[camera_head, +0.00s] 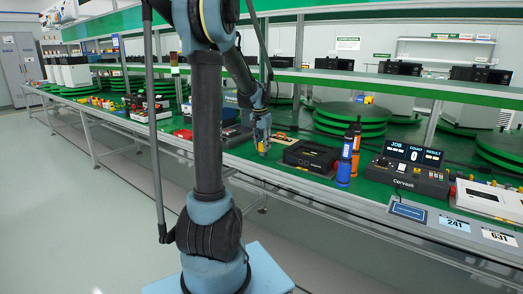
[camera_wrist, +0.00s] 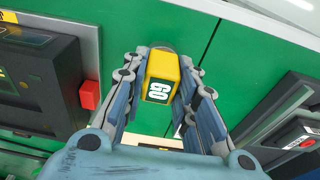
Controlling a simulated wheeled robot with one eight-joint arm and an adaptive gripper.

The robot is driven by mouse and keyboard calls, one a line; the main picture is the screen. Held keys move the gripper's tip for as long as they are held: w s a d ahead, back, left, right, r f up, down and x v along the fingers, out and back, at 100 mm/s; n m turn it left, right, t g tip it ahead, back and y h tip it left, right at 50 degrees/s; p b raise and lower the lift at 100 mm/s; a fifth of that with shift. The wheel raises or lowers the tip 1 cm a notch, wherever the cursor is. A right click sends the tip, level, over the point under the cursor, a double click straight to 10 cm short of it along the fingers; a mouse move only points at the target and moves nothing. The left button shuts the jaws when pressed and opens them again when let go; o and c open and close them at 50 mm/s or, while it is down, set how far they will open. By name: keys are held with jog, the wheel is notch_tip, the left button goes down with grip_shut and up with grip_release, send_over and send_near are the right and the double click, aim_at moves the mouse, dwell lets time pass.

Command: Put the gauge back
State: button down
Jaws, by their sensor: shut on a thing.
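My gripper (camera_head: 262,136) is shut on a yellow block (camera_wrist: 162,77), which I take to be the gauge. In the wrist view the block sits between both fingers (camera_wrist: 160,88), and a white label reading 60 faces the camera. A grey round part shows behind its far end. In the head view my gripper points down at the green bench (camera_head: 270,172), left of a black box-shaped device (camera_head: 310,156). The block is small there, and I cannot tell whether it touches the bench.
In the wrist view a dark device with a red button (camera_wrist: 90,95) is at left and a grey-black device (camera_wrist: 292,142) at right. In the head view, blue-and-orange upright tools (camera_head: 345,165) and a display console (camera_head: 408,178) stand further right. Green round stacks (camera_head: 352,118) are behind.

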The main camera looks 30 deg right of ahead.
jog(key=shift+f, duration=0.95)
jog(key=c, duration=1.3)
grip_release()
jog(key=shift+f, duration=0.1)
